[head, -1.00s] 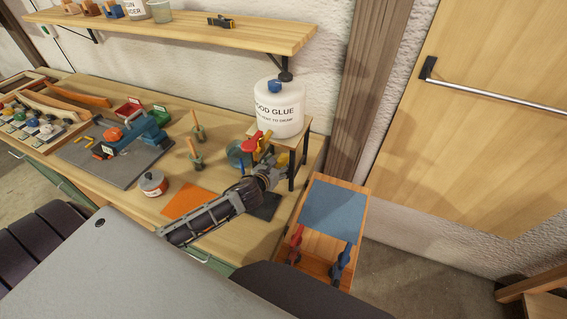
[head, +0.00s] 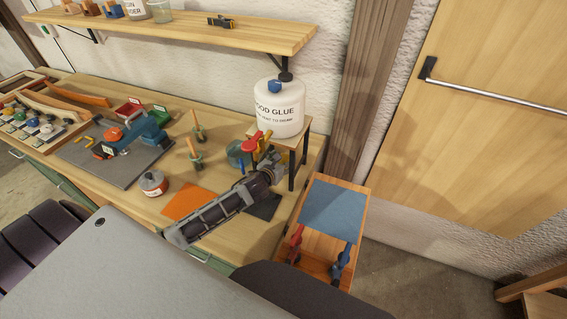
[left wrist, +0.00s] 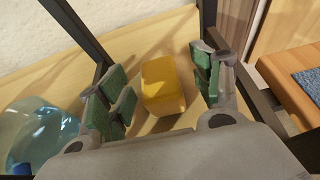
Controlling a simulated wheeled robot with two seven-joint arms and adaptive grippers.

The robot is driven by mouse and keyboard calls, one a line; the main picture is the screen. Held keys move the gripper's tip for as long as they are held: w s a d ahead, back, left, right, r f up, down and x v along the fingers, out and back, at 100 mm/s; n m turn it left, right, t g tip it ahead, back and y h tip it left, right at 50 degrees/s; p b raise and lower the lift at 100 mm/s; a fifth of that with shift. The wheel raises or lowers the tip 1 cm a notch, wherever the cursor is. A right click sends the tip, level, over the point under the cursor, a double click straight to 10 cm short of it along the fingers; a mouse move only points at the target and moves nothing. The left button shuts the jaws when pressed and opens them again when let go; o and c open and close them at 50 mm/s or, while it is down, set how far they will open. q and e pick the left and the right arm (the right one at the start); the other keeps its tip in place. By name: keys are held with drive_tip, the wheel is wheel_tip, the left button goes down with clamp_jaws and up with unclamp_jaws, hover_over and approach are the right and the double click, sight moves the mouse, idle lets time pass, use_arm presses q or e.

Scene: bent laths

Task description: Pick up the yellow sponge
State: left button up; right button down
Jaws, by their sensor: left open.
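The yellow sponge (left wrist: 162,85) is a small block on the wooden bench top, seen in the left wrist view. It lies between the parted green-padded fingers of my left gripper (left wrist: 160,92), with a gap on each side. In the head view my left gripper (head: 268,160) reaches in at the small wooden stand (head: 300,150) under the glue jug. The sponge is hidden there or too small to tell. My right gripper is not in view.
The white wood glue jug (head: 280,105) stands on top of the stand, whose dark legs (left wrist: 83,38) flank the sponge. A clear bluish round container (left wrist: 38,135) is close on the left. A blue-topped cart (head: 333,212) stands right of the bench.

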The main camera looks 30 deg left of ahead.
sight(286, 156)
use_arm(q)
drive_tip(key=shift+p+x, duration=0.3)
drive_tip(key=shift+x, duration=2.2)
drive_tip(key=shift+a+f, duration=0.1)
drive_tip(key=c, duration=1)
